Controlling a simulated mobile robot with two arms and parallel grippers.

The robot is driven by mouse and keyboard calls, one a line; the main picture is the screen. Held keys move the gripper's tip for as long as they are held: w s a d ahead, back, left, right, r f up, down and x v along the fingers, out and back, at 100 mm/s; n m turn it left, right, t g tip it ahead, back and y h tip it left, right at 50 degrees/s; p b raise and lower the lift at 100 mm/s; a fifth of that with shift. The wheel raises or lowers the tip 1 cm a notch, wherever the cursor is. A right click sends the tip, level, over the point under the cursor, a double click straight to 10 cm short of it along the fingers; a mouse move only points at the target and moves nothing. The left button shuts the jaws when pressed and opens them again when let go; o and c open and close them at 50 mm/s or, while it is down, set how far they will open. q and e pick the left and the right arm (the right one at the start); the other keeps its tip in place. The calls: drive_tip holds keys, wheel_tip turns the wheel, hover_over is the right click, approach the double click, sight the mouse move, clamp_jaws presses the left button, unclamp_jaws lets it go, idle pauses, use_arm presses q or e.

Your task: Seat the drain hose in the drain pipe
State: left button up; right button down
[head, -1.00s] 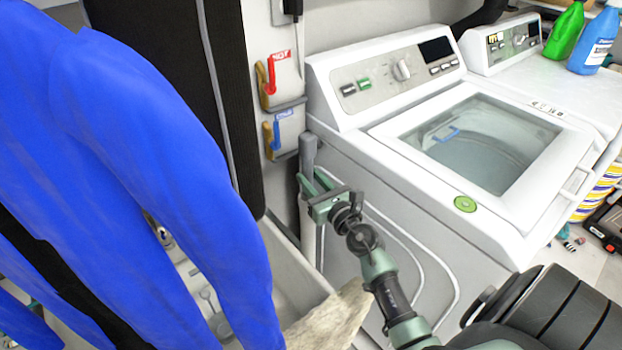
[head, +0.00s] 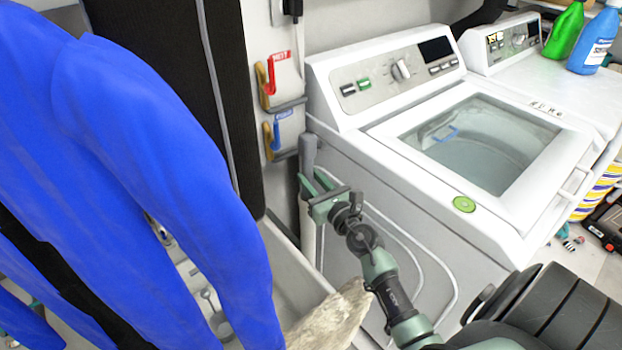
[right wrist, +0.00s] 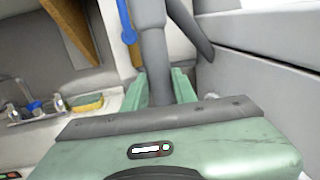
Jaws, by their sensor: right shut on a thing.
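The grey drain hose (head: 309,150) stands upright in the gap between the wall and the washing machine. My right gripper (head: 312,187) is shut on it from the machine's side. In the right wrist view the hose (right wrist: 154,55) runs between the two green fingers, and a grey length bends down to the right of it. A pale upright pipe (head: 308,238), which looks like the drain pipe, shows just below the gripper in the head view. The fingers hide where hose and pipe meet, so I cannot tell whether the hose end is inside. I do not see my left gripper.
The white washing machine (head: 400,190) stands close on the right. Red-handled (head: 272,80) and blue-handled (head: 276,135) valves are on the wall above the hose. A blue garment (head: 150,150) fills the left. A sink basin (head: 285,275) and a pale cloth (head: 330,318) lie below.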

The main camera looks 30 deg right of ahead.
drive_tip(key=shift+f+b, duration=0.65)
drive_tip(key=shift+f, duration=0.05)
drive_tip(key=shift+f+b, duration=1.8)
drive_tip(key=shift+f, duration=0.2)
